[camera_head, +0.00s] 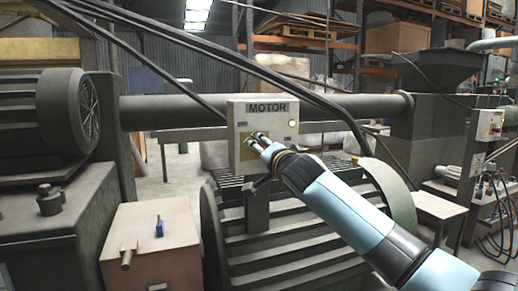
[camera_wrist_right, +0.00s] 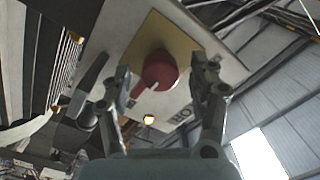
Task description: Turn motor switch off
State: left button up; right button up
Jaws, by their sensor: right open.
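The motor switch box (camera_head: 285,112) is pale, carries the label MOTOR and stands in the middle of the head view. In the right wrist view its red rotary knob (camera_wrist_right: 160,70) sits on a yellow plate (camera_wrist_right: 134,52); the knob has a white pointer mark. A small lamp (camera_wrist_right: 149,119) on the box glows. My right gripper (camera_head: 257,141) is in front of the box and hides the knob in the head view. In the wrist view its open fingers (camera_wrist_right: 162,78) stand on either side of the knob; I cannot tell whether they touch it. My left gripper is not in view.
A large ribbed motor (camera_head: 290,235) lies below the box. Thick dark cables (camera_head: 310,97) and a horizontal pipe (camera_head: 165,110) run behind and above it. A pinkish box (camera_head: 155,235) with a blue switch stands at lower left.

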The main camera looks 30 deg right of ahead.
jog(key=shift+x, duration=0.85)
jog(key=c, duration=1.2)
